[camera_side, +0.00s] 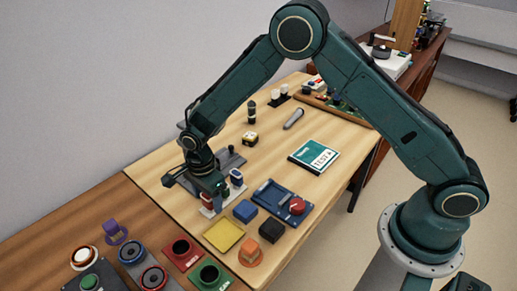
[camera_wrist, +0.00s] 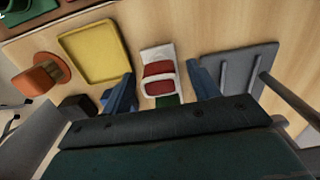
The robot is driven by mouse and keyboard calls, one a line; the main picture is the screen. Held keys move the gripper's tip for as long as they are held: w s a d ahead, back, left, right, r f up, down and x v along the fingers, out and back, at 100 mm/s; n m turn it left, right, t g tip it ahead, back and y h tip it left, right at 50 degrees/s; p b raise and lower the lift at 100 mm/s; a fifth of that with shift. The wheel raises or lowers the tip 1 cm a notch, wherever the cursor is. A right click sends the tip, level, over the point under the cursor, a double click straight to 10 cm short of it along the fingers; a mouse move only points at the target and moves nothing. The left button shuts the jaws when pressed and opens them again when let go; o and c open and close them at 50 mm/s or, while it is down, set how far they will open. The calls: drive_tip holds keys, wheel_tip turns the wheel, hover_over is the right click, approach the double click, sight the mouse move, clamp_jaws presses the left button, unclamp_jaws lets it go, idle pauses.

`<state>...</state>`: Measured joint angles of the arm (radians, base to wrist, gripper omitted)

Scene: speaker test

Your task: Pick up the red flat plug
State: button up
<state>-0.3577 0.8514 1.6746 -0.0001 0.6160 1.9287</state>
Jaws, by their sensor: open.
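The red flat plug (camera_wrist: 158,70), red with a white band, shows in the wrist view between my gripper's fingers. It sits on a small white plate (camera_wrist: 155,50). My gripper (camera_wrist: 161,84) is open, with one finger on each side of the plug; I cannot tell whether either finger touches it. In the side view my gripper (camera_side: 209,190) points down over the white plate (camera_side: 216,211), and a bit of the red plug (camera_side: 207,203) shows below it. The rest of the plug is hidden there by my gripper.
A yellow tray (camera_side: 223,235), a blue block (camera_side: 245,211), a black block (camera_side: 271,230) and an orange piece (camera_side: 249,251) stand close in front. A blue and white piece (camera_side: 236,177) is just right of my gripper. A grey plate (camera_wrist: 240,66) lies right in the wrist view.

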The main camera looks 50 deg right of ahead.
drive_tip(key=shift+f, duration=0.8)
drive_tip(key=c, duration=1.1)
drive_tip(key=shift+o, duration=0.2)
drive_tip(key=shift+r, duration=0.2)
wheel_tip(320, 180, up, 20)
drive_tip(key=shift+f, duration=0.15)
